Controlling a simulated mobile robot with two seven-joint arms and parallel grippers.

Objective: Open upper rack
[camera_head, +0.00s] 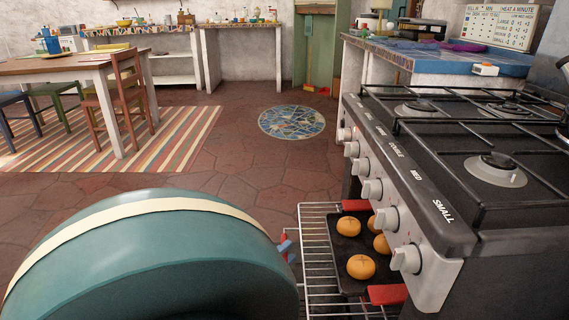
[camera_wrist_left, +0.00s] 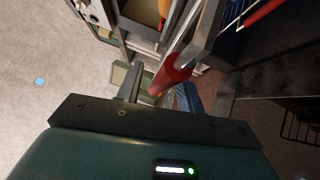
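A wire rack (camera_head: 318,262) sticks out to the left from the front of the stove, below the knobs. It bears a dark tray (camera_head: 347,249) with several round buns and red grips at its ends. My left gripper (camera_head: 287,249) is at the outer left edge of the rack, mostly hidden behind my teal arm. In the left wrist view, a red handle (camera_wrist_left: 172,74) lies between the fingers of the left gripper (camera_wrist_left: 160,90). Whether both fingers press on it is unclear. My right gripper is out of view.
The black stove top (camera_head: 470,150) with grey knobs rises at the right, close above the rack. A wooden table (camera_head: 75,66) with chairs stands at the back left on a striped rug (camera_head: 178,140). The tiled floor left of the stove is clear around a round rug (camera_head: 291,121).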

